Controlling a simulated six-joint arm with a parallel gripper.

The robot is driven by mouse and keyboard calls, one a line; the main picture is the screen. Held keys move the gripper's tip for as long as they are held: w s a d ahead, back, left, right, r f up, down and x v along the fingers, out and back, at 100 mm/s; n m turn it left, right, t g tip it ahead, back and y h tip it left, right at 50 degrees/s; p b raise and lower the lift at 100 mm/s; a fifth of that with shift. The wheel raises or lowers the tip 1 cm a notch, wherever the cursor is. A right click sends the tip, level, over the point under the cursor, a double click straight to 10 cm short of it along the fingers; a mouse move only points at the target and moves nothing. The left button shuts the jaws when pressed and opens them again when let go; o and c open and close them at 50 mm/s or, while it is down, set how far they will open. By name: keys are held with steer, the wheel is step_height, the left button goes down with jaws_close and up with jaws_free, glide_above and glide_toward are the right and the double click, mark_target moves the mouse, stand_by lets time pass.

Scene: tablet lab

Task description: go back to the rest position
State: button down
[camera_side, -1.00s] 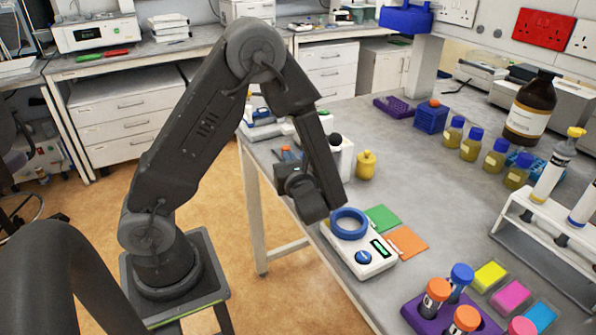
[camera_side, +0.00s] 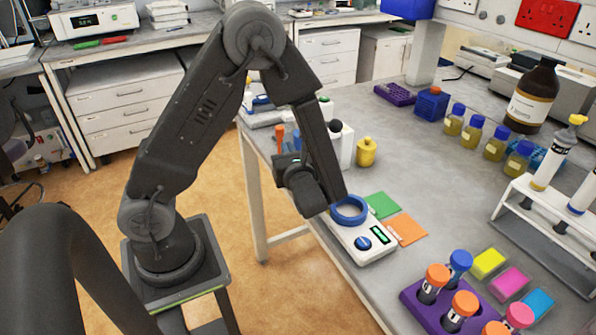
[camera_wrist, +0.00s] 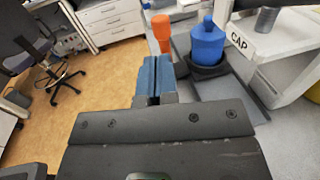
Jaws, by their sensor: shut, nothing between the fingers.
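My gripper (camera_wrist: 155,80) shows in the wrist view as two blue fingers pressed together, with nothing between them. In the side view my wrist is folded in beside the forearm, above the near left table edge, and the fingers are hidden. A white device with a blue ring (camera_side: 349,210) on it lies just right of my wrist, partly covered by the forearm's end in the picture. In the wrist view an orange-topped thing (camera_wrist: 161,31) and a blue-topped thing (camera_wrist: 207,42) in a dark holder stand beyond the fingers. I cannot tell the exact gap to them.
A purple rack (camera_side: 421,309) of capped tubes stands at the front right. Green (camera_side: 382,205) and orange (camera_side: 405,229) cards lie beside the device. A yellow bottle (camera_side: 366,152) stands behind it. A white block labelled CAP (camera_wrist: 262,48) is at the right. The table's middle is clear.

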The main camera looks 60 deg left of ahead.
steer(key=s+d, duration=0.2)
steer(key=d, duration=0.6)
steer(key=s+d+r+n+g+h, duration=0.1)
steer(key=s+r+n+g+h, duration=0.35)
steer(key=s+n+h, duration=0.5)
steer(key=w+d+r+n+t+h, duration=0.1)
steer(key=d+r+n+t+h, duration=0.5)
steer(key=r+n+h, duration=0.2)
steer(key=n, duration=0.2)
steer(key=shift+d+r+n+t, duration=0.15)
steer(key=shift+d+n+t, duration=0.2)
